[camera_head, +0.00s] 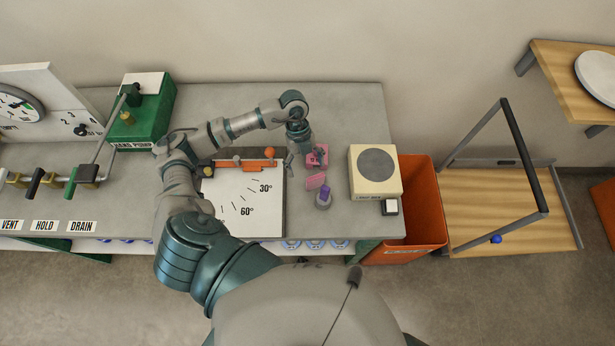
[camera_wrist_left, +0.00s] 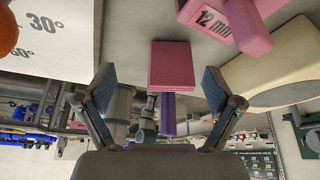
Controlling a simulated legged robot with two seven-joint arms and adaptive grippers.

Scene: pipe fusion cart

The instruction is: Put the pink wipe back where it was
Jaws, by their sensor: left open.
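The pink wipe (camera_head: 316,181) is a small pink square on the grey bench, between a pink block and a small grey holder with a purple piece (camera_head: 324,190). In the left wrist view the wipe (camera_wrist_left: 171,67) lies ahead of the fingers, near the middle, with thin layers along its near edge. My left gripper (camera_head: 301,158) is above the bench, beside the pink block and behind the wipe in the head view. Its fingers (camera_wrist_left: 158,92) are spread, with nothing seen gripped. My right gripper is not in view.
The pink block (camera_head: 317,155) reads "12 mm" in the wrist view (camera_wrist_left: 213,17). A white angle board (camera_head: 240,205) with an orange ball (camera_head: 270,153) is left. A cream box with a grey disc (camera_head: 375,175) and an orange bin (camera_head: 425,205) are right. Bare bench lies behind.

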